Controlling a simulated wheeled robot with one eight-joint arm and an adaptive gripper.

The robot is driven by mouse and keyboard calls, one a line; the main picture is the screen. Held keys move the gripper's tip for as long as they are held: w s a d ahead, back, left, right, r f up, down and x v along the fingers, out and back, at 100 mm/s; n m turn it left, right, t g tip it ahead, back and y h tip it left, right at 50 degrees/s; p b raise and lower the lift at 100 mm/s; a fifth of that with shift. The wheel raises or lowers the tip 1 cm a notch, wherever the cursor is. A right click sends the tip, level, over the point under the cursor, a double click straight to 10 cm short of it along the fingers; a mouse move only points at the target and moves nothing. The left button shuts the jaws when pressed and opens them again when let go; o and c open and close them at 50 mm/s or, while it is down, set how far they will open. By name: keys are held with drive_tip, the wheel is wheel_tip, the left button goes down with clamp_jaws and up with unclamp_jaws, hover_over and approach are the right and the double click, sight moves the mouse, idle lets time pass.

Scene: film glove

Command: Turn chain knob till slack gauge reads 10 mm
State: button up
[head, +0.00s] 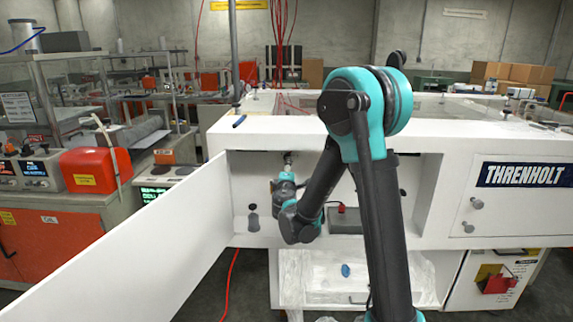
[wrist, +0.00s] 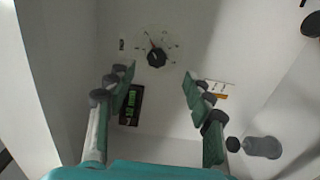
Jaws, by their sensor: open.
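The black chain knob (wrist: 157,57) sits on the white panel inside the recess, with a printed dial scale around it and a small red mark at its upper left. A dark display (wrist: 130,105) with green characters, likely the slack gauge, is below left of the knob; its sideways text looks like 10 mm but is too small to be sure. My gripper (wrist: 156,80) is open, its fingers on either side of the knob, apart from it and empty. In the head view my gripper (head: 288,166) reaches into the open white cabinet; the knob cannot be told clearly there.
An open white door (head: 130,245) swings out at the left of the cabinet. A grey knobbed post (head: 253,218) and a dark box (head: 345,220) stand in the recess. A small label with an orange piece (wrist: 221,96) is right of the fingers in the wrist view.

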drive_tip(key=s+d+f+m+g+h, duration=0.1)
drive_tip(key=s+d+f+m+g, duration=0.15)
drive_tip(key=s+d+m, duration=0.35)
drive_tip(key=s+d+f+m+g+h, duration=0.1)
drive_tip(key=s+d+f+g+h, duration=0.15)
drive_tip(key=s+d, duration=0.4)
drive_tip(key=s+d+f+m+g+h, duration=0.1)
drive_tip(key=s+d+f+m+g, duration=0.2)
drive_tip(key=d, duration=0.6)
drive_tip(key=s+a+f+m+g+y, duration=0.1)
drive_tip(key=s+f+m+g+y, duration=0.1)
drive_tip(key=s, duration=0.9)
drive_tip(key=s+a+f+m+g+y, duration=0.1)
drive_tip(key=s+f+m+g+y, duration=0.2)
drive_tip(key=s, duration=0.8)
wheel_tip(320, 180, down, 4)
drive_tip(key=shift+s+a+r+m+g, duration=0.1)
drive_tip(key=shift+s+a+m+g, duration=0.25)
drive_tip(key=shift+m, duration=0.75)
drive_tip(key=shift+y, duration=0.25)
